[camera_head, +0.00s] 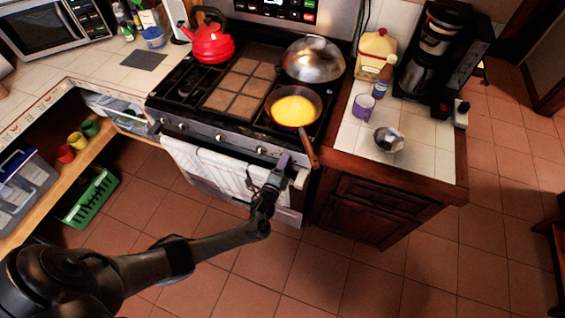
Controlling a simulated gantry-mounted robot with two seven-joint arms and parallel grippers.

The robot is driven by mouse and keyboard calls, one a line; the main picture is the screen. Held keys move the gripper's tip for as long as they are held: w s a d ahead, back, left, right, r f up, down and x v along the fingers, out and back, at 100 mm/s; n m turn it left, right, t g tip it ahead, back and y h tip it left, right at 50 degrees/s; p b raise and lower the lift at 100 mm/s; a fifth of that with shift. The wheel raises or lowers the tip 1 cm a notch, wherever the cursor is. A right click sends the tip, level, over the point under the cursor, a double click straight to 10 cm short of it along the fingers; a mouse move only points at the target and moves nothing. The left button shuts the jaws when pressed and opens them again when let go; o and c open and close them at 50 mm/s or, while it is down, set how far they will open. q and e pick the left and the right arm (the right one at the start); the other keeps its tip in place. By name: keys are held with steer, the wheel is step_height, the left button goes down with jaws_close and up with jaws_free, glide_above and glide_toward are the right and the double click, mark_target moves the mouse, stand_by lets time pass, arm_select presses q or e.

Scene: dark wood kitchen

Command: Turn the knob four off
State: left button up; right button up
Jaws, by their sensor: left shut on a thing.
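The stove's front panel (240,144) carries a row of knobs, among them a left knob (182,127), a middle knob (220,137) and one further right (262,151). My left gripper (283,161) is at the right end of this panel, just right of that last visible knob. It is shut on what looks like a stove knob, which its fingers hide. I cannot read any knob's number or its turn angle. My right gripper is out of view.
A white towel (205,166) hangs on the oven handle close to my left gripper. A pan of yellow food (295,108) sits on the front right burner, its wooden handle (309,148) jutting past the stove edge near the gripper. A red kettle (209,44) stands at back left.

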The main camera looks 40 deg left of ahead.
arm_select(q)
steer(key=shift+m+p, duration=0.75)
steer(key=shift+m, duration=2.95)
steer(key=o, duration=1.1)
steer(key=shift+c, duration=0.2)
steer(key=shift+s+d, duration=0.15)
steer(key=shift+s, duration=0.35)
steer(key=p+v, duration=0.2)
steer(key=v, duration=0.8)
